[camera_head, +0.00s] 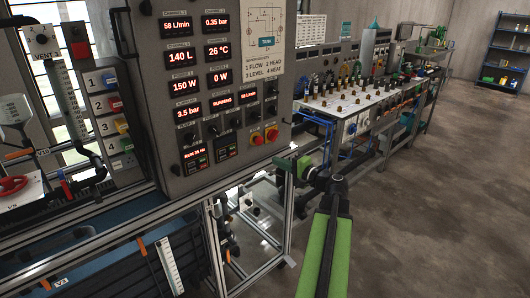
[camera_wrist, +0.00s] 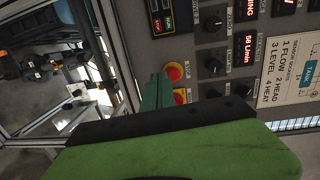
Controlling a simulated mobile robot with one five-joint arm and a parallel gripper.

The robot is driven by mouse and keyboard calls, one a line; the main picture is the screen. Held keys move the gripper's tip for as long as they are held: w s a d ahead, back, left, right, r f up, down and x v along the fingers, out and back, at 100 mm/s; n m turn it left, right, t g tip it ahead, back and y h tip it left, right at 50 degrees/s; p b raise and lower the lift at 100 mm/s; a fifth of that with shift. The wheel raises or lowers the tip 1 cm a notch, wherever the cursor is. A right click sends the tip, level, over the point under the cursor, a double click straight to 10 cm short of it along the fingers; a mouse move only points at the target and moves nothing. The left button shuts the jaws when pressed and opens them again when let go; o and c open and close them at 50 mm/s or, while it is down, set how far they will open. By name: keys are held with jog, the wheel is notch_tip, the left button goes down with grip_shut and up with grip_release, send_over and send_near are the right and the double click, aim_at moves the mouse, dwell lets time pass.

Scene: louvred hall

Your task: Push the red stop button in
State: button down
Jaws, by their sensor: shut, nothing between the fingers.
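Two red controls on yellow bases sit side by side low on the grey control panel. The left one, a round red button (camera_head: 257,138), shows in the wrist view as a red disc on yellow (camera_wrist: 174,74). The right red control (camera_head: 272,135) is partly hidden by my gripper in the wrist view (camera_wrist: 181,95). I cannot read which is labelled stop. My gripper (camera_head: 283,163) is shut and empty, just below and right of them in the head view. Its green fingers (camera_wrist: 158,82) overlap the yellow base edges in the wrist view; contact cannot be told.
The grey panel (camera_head: 170,60) carries red displays, dark knobs and a diagram sheet (camera_head: 266,40). A metal frame (camera_head: 288,215) stands under it. A long workbench (camera_head: 345,100) with small parts runs behind to the right. Open concrete floor (camera_head: 440,190) lies at right.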

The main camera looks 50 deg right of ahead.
aim_at(260, 140)
jog(key=shift+m+t+h, duration=0.4)
jog(key=shift+m+h, duration=0.2)
jog(key=s+d, duration=0.1)
jog(key=s+d+r, duration=0.1)
jog(key=d, duration=0.1)
jog(key=shift+s+d+r, duration=0.2)
jog(key=shift+s+d, duration=0.05)
jog(key=shift+s, duration=0.15)
jog(key=w, duration=0.9)
jog(key=w+d, duration=0.1)
jog(key=w, duration=0.3)
jog(key=shift+w, duration=0.5)
jog(key=shift+w, duration=0.6)
jog(key=shift+w+r, duration=0.2)
jog(key=shift+r, duration=0.1)
